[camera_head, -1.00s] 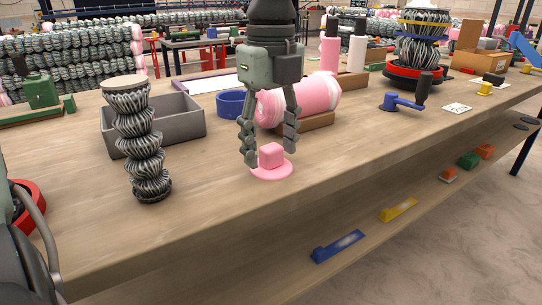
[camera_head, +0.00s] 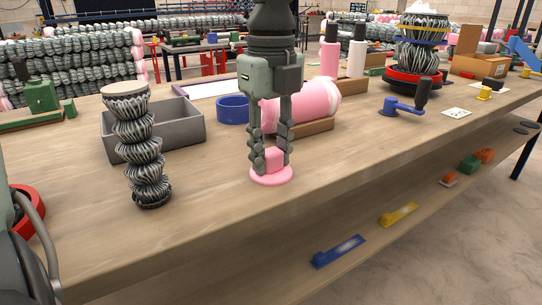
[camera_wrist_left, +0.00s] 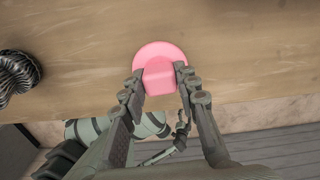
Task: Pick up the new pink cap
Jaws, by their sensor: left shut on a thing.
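The pink cap (camera_head: 271,176) is a round disc with a block-shaped grip on top, and it sits flat on the wooden workbench near its front edge. My left gripper (camera_head: 273,158) points straight down over it, with its fingers shut on the block from both sides. In the left wrist view the cap (camera_wrist_left: 160,52) lies between the two fingertips (camera_wrist_left: 159,84), its disc showing beyond them. I see no gap between the cap and the bench.
A pink roll (camera_head: 318,102) on a wooden cradle stands just behind my gripper. A blue ring (camera_head: 232,109) and a grey tray (camera_head: 187,124) are behind to the left. A coiled wire column (camera_head: 140,150) stands at left.

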